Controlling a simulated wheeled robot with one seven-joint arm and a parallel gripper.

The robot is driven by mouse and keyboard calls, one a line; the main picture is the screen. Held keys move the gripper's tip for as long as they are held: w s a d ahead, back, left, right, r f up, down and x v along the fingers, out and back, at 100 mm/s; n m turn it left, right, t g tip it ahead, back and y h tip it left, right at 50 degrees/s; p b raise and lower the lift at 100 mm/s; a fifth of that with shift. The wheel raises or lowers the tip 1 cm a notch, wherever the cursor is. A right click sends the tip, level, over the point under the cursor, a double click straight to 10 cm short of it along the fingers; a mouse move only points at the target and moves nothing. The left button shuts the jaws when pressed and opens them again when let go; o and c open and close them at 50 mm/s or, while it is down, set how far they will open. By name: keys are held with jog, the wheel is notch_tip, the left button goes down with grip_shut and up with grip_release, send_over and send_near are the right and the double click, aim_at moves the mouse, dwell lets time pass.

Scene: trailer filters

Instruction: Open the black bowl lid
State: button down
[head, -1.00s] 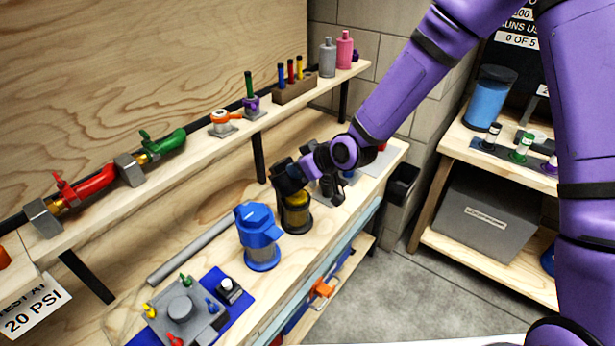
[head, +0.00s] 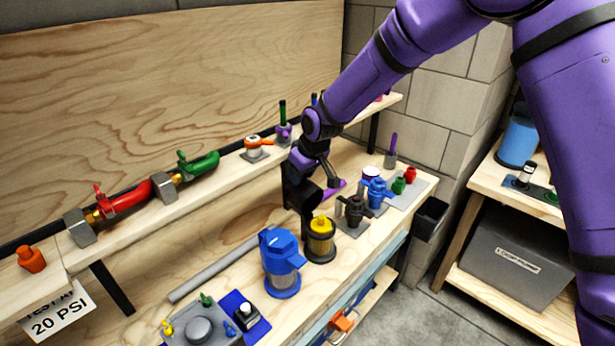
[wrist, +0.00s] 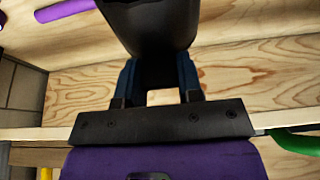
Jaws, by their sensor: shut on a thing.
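My gripper (head: 308,165) is shut on a dark, rounded thing that looks like the black bowl lid (head: 297,196). It holds the lid raised above the bench, up and left of the black bowl. In the wrist view the black lid (wrist: 150,25) sits between the two dark blue fingers of my gripper (wrist: 159,72). The black bowl (head: 320,247) stands upright on the bench with its top uncovered. A yellow filter cartridge (head: 320,225) shows inside it. The lid's underside is hidden.
A blue lidded filter housing (head: 281,262) stands close left of the bowl. Black (head: 353,210) and blue (head: 376,192) valves stand to the right. A grey rod (head: 215,268) lies on the bench at left. The shelf above carries red and green valves (head: 125,203).

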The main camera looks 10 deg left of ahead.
aim_at(310, 187)
jog(key=shift+w+a+f, duration=0.1)
jog(key=shift+w+a, duration=0.2)
jog(key=shift+a, duration=0.15)
jog(key=c, duration=0.8)
grip_release()
jog(key=shift+f, duration=0.15)
jog(key=shift+o, duration=0.2)
jog(key=shift+s, duration=0.1)
jog(key=v, duration=1.1)
jog(key=shift+w, duration=0.2)
